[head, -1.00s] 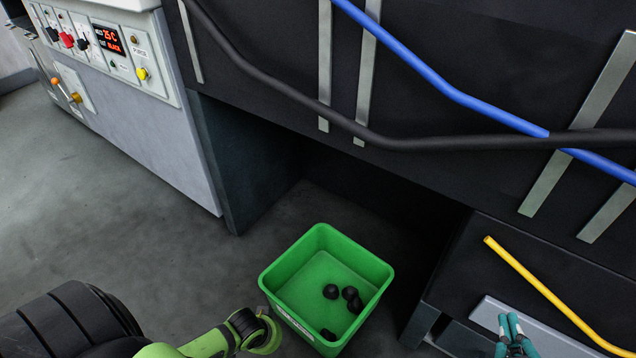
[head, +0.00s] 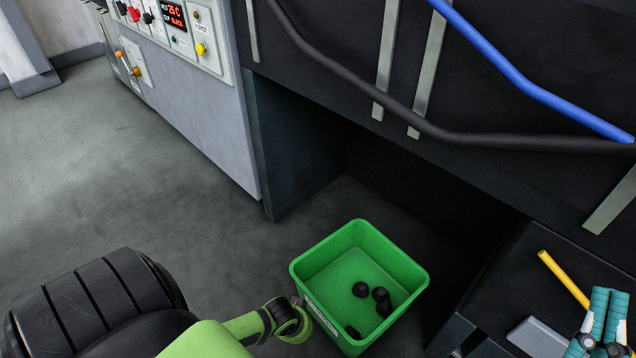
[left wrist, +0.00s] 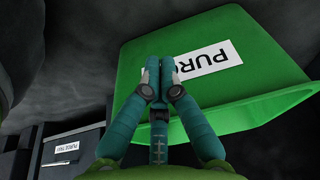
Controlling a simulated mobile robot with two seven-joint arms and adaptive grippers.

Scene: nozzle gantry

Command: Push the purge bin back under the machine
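The green purge bin (head: 322,262) stands upright on the floor in front of the dark opening (head: 400,170) under the machine, with several black lumps in it. My left arm reaches its near left side in the head view, but the left fingers are hidden there. In the left wrist view my left gripper (left wrist: 160,62) is shut and empty, its fingertips over the label on the bin's wall (left wrist: 125,75). I cannot tell whether they touch. My right gripper (head: 608,300) is at the lower right of the head view, with its fingers together and nothing between them.
A grey control cabinet (head: 200,115) and dark side panel (head: 285,150) bound the opening on the left. A dark block (head: 500,285) with a yellow bar (head: 562,278) stands right of the bin. A black hose (head: 400,115) crosses above. Floor (head: 120,180) at left is clear.

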